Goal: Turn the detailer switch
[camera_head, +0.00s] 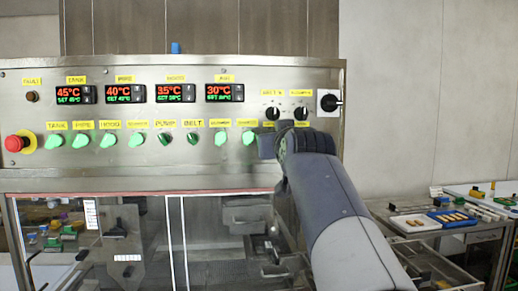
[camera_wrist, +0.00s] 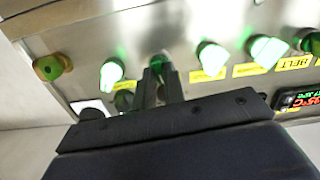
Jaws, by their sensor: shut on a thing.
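The control panel (camera_head: 110,165) carries a lower row of switches, most of them lit green. My gripper (camera_head: 268,143) is at the right part of this row in the head view and hides the switch there. In the wrist view my gripper's fingers (camera_wrist: 160,82) are shut on a green switch knob (camera_wrist: 159,61), one on each side of it. This knob's label cannot be read in either view. One lit green switch (camera_wrist: 111,75) is to its left in the wrist view, and another (camera_wrist: 209,54) is to its right.
A red stop button (camera_head: 14,143) is at the panel's left end. Two black knobs (camera_head: 272,113) (camera_head: 301,113) and a black rotary switch on a white plate (camera_head: 330,103) are above my gripper. A bench with a blue tray (camera_head: 450,219) stands at the right.

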